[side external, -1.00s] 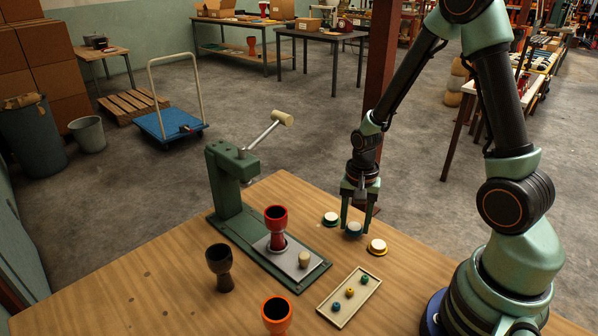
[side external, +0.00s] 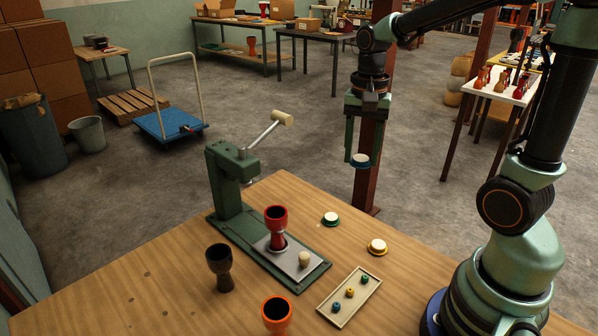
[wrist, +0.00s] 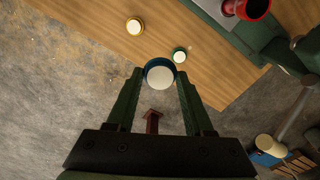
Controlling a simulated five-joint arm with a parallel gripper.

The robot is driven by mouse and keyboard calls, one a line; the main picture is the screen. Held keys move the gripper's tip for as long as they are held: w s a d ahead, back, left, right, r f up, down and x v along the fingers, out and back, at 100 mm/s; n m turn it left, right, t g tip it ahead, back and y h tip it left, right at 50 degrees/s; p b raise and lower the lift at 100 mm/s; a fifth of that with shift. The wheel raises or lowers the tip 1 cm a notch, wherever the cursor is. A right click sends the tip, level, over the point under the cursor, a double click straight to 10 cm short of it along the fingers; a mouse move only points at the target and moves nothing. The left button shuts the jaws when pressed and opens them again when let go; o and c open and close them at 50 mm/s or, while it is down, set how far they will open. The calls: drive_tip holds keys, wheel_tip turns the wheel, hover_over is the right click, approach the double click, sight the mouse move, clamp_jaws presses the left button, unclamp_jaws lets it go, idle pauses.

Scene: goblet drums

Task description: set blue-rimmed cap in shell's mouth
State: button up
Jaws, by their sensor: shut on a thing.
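My gripper (side external: 361,158) is shut on the blue-rimmed cap (side external: 361,161) and holds it raised above the table's far right edge. In the wrist view the white-topped blue-rimmed cap (wrist: 160,76) sits between both fingertips. A red goblet-shaped shell (side external: 276,228) stands upright on the plate of the green press (side external: 229,190), with its dark open mouth upward. It also shows at the top of the wrist view (wrist: 256,8). The cap is apart from the shell, up and to its right in the side view.
A green-rimmed cap (side external: 331,219) and a yellow-rimmed cap (side external: 377,246) lie on the table (side external: 130,275). A tray (side external: 349,297) with small coloured pieces is in front. A dark goblet (side external: 219,267) and an orange goblet (side external: 276,314) stand left. The press lever (side external: 268,132) juts up.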

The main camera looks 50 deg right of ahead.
drive_tip(key=w+a+f+n, duration=0.1)
drive_tip(key=w+a+n, duration=0.25)
drive_tip(key=a, duration=0.45)
drive_tip(key=w+a+f+n, duration=0.1)
drive_tip(key=w+a+n, duration=0.1)
drive_tip(key=w+a, duration=0.45)
drive_tip(key=shift+s+a+f, duration=0.2)
drive_tip(key=shift+f, duration=0.75)
drive_tip(key=shift+s+a+f, duration=0.15)
drive_tip(key=shift+f, duration=0.75)
drive_tip(key=shift+s+a+f, duration=0.2)
drive_tip(key=shift+f, duration=0.75)
drive_tip(key=shift+f, duration=0.25)
drive_tip(key=o, duration=1.6)
